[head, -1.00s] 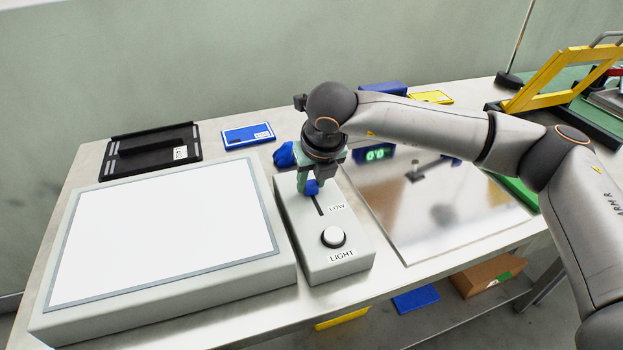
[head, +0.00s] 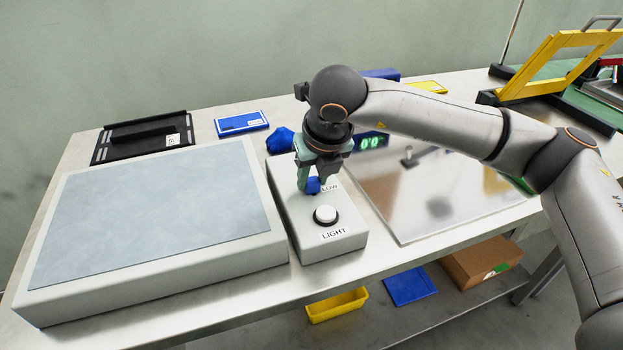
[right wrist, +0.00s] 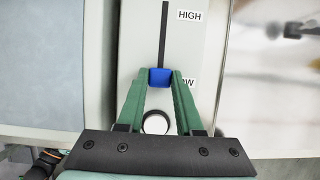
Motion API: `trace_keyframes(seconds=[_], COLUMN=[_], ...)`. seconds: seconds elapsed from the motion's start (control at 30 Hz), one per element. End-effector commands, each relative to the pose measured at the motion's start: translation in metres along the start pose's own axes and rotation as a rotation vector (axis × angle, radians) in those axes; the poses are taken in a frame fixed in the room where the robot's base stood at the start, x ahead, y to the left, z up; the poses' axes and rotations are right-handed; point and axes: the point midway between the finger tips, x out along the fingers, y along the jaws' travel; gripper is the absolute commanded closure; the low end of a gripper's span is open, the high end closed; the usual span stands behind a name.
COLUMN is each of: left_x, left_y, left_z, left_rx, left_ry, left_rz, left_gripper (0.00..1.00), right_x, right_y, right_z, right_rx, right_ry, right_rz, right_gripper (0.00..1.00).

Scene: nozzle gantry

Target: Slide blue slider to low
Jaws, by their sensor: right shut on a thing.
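The blue slider (head: 312,185) sits on the grey control box (head: 330,245), beside the LOW label. In the right wrist view the blue slider (right wrist: 160,77) is at the lower end of the visible dark slot (right wrist: 164,35), with HIGH marked near the upper end and the LOW label partly hidden by a finger. My right gripper (head: 312,187) is shut on the slider, its green fingers (right wrist: 160,80) on both sides of it. A white round button (head: 326,214) marked LIGHT is in front of the slider. My left gripper is not in view.
A large light panel (head: 150,215) with a grey, unlit face lies left of the box. A reflective plate (head: 430,190) lies to the right. A blue lumpy object (head: 280,141) is behind the box. A yellow frame (head: 560,60) stands at the far right.

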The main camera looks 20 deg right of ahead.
Motion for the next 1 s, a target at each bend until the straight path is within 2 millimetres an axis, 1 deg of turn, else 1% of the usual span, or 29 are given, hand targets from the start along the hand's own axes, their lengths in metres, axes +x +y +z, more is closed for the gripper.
trace_keyframes(seconds=[0.03, 0.13, 0.17, 0.4, 0.43, 0.67, 0.77, 0.87, 1.0], left_x=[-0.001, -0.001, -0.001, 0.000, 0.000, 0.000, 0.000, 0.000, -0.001], left_y=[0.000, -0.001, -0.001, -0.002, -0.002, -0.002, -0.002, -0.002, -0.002], left_z=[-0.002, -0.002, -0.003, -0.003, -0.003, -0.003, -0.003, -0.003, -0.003], left_rx=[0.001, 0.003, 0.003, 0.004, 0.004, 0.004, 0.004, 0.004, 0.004], left_ry=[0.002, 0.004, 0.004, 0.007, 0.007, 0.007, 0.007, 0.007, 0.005], left_rz=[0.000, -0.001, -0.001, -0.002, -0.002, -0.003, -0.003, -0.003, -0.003], left_gripper=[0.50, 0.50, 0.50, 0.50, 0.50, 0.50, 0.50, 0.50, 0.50], right_x=[0.000, 0.000, 0.000, 0.000, 0.000, 0.000, -0.006, -0.020, -0.050], right_y=[0.000, 0.000, 0.000, 0.000, 0.000, 0.000, 0.001, 0.001, 0.001], right_z=[-0.004, -0.005, -0.005, -0.004, -0.003, -0.003, -0.002, -0.001, -0.001], right_rx=[-0.004, -0.004, -0.005, -0.004, -0.003, -0.003, -0.003, -0.002, -0.003], right_ry=[0.015, 0.017, 0.017, 0.013, 0.013, 0.010, 0.009, 0.007, 0.006], right_rz=[-0.002, -0.002, -0.002, -0.001, -0.001, -0.001, 0.000, 0.001, 0.000], right_gripper=[1.00, 1.00, 0.64, 0.37, 0.35, 0.35, 0.35, 0.35, 0.35])
